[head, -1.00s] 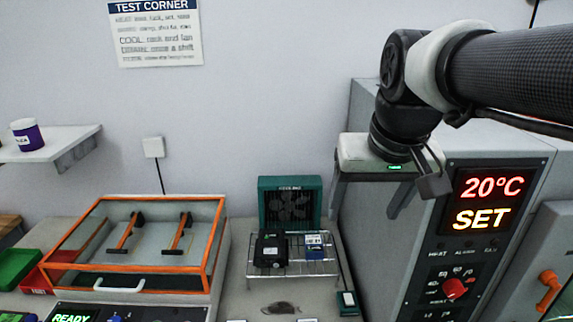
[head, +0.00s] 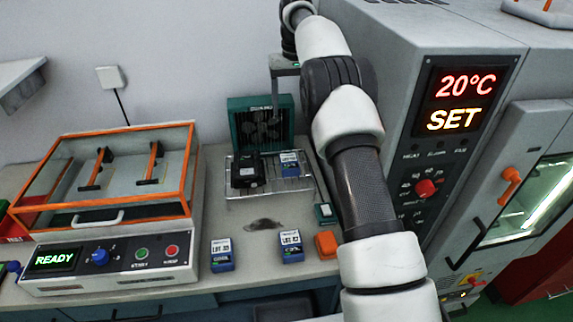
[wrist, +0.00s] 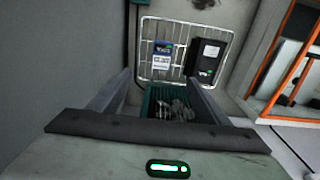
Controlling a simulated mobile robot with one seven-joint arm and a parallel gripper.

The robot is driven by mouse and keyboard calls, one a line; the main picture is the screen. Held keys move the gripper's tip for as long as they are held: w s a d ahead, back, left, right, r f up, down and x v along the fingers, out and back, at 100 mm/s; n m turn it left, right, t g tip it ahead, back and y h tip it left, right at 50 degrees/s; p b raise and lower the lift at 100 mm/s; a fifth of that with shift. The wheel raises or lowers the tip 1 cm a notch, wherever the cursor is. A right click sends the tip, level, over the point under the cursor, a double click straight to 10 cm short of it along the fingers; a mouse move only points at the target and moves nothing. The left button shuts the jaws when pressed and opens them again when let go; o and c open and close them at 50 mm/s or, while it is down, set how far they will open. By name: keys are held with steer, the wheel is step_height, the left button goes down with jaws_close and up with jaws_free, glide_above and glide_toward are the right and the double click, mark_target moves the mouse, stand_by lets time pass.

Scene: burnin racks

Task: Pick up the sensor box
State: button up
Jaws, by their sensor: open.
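Several blue boxes with white labels are in the head view. One blue box (head: 290,164) stands on the wire rack (head: 268,190) beside a black box (head: 247,171). A LOT 35 box (head: 222,254) and another LOT box (head: 291,246) stand on the bench in front. I cannot tell which one is the sensor box. My gripper (head: 287,88) is open and empty, above the cooling fan and mostly hidden by my arm. In the wrist view, the fan shows between the fingers (wrist: 158,76); the rack's blue box (wrist: 162,58) and black box (wrist: 204,60) are beyond.
The green cooling fan (head: 262,125) stands behind the rack. A grey oven (head: 440,60) reading 20°C SET is close on the right. An orange-framed clear case (head: 110,180) is at left. An orange block (head: 326,244) lies near the bench front.

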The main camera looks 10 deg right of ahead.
steer(key=b, duration=0.3)
glide_above(290, 163)
steer(key=f, duration=1.6)
steer(key=shift+w+d+f, duration=0.1)
steer(key=shift+w+f, duration=0.15)
steer(key=shift+f, duration=0.1)
steer(key=shift+s+f+p, duration=0.15)
steer(key=shift+f+p, duration=0.25)
steer(key=shift+f, duration=2.55)
steer(key=c, duration=1.2)
steer(key=shift+r, duration=0.15)
steer(key=shift+c, duration=0.8)
